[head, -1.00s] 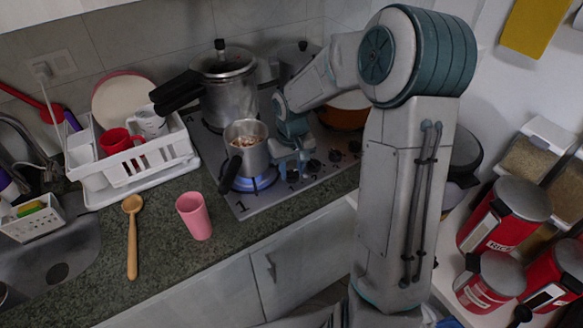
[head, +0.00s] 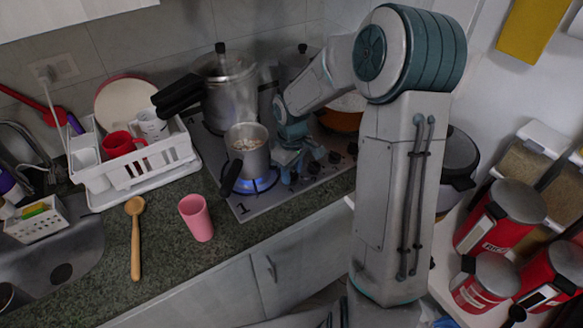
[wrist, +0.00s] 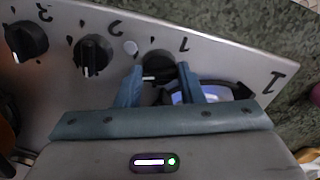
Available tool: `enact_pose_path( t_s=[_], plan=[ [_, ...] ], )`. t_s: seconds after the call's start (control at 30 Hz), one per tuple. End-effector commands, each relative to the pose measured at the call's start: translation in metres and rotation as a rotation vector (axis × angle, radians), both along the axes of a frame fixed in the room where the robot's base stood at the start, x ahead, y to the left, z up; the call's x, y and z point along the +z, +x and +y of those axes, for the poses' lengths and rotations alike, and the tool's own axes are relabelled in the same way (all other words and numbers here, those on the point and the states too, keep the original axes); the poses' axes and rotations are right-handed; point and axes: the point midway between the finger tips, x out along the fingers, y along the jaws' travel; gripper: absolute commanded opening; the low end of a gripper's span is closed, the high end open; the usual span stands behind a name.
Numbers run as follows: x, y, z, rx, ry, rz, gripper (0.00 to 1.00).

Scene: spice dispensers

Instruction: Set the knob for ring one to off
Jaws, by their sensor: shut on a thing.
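In the wrist view, the black knob labelled 1 (wrist: 158,66) is between the two blue-grey fingers of my gripper (wrist: 159,84), which is shut on it. A white mark on this knob points left, while the marks on the neighbouring knobs point toward the bottom of the picture. Ring one (head: 259,184), beside the large 1 on the hob, burns with a blue flame under a small saucepan (head: 247,150). Blue light also shows past the fingers in the wrist view. In the head view my gripper (head: 288,175) is at the hob's front edge, partly hiding the knobs.
Knob 2 (wrist: 93,52) and knob 3 (wrist: 26,40) stand close to the left of my fingers. The saucepan's black handle (head: 230,177) sticks out toward the front. A pressure cooker (head: 229,95) stands behind. A pink cup (head: 196,217) and wooden spoon (head: 135,238) are on the counter.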

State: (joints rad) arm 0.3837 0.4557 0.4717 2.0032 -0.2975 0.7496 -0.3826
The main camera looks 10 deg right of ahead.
Motion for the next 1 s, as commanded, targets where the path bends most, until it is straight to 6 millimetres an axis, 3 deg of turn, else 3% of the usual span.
enact_pose_path(
  t_s=[1.0],
  plan=[
    [0.0029, 0.0006, 0.001, 0.925, 0.001, -0.002, 0.12]
  ],
)
